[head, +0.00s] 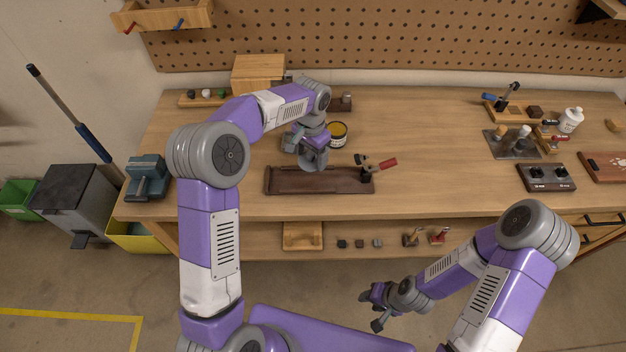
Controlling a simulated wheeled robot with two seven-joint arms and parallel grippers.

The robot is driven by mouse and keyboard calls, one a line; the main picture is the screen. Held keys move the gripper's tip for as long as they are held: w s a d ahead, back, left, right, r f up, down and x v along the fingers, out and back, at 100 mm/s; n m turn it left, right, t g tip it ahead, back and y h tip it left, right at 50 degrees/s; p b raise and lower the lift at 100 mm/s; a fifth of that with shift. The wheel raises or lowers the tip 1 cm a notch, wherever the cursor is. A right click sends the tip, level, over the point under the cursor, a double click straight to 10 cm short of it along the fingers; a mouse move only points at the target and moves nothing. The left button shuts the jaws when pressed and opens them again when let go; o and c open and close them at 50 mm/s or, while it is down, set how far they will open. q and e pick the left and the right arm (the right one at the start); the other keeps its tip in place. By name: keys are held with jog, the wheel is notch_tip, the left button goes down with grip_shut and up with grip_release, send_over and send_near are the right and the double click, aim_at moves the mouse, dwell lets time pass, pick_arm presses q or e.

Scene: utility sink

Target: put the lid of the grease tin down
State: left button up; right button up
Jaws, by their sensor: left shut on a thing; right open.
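The grease tin (338,134) stands open on the workbench, its yellow grease showing at the top. My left gripper (308,152) is just left of and nearer than the tin, above the far edge of a brown tray (290,181). It is shut on a grey, round-edged piece (316,162) that looks like the tin's lid; the fingers and wrist partly hide it. I cannot tell whether the lid touches anything below. My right gripper (369,309) is open and empty, in front of the bench and over the floor.
A red-handled clamp (378,166) stands at the tray's right end. A wooden box (258,71) is behind my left arm, and a green vise (147,177) is at the bench's left end. Bare bench top (430,140) lies right of the tin.

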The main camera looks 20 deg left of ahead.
pick_arm(q)
jog(key=shift+w+d+r, duration=0.1)
jog(key=shift+w+r, duration=0.15)
jog(key=shift+w, duration=0.1)
jog(key=shift+m, duration=0.3)
notch_tip(320, 180, down, 10)
jog(key=shift+w+r+b, duration=0.1)
jog(key=shift+b, duration=0.7)
jog(key=shift+r, duration=0.1)
jog(key=o, duration=1)
notch_tip(320, 180, up, 12)
jog(key=shift+p, duration=0.9)
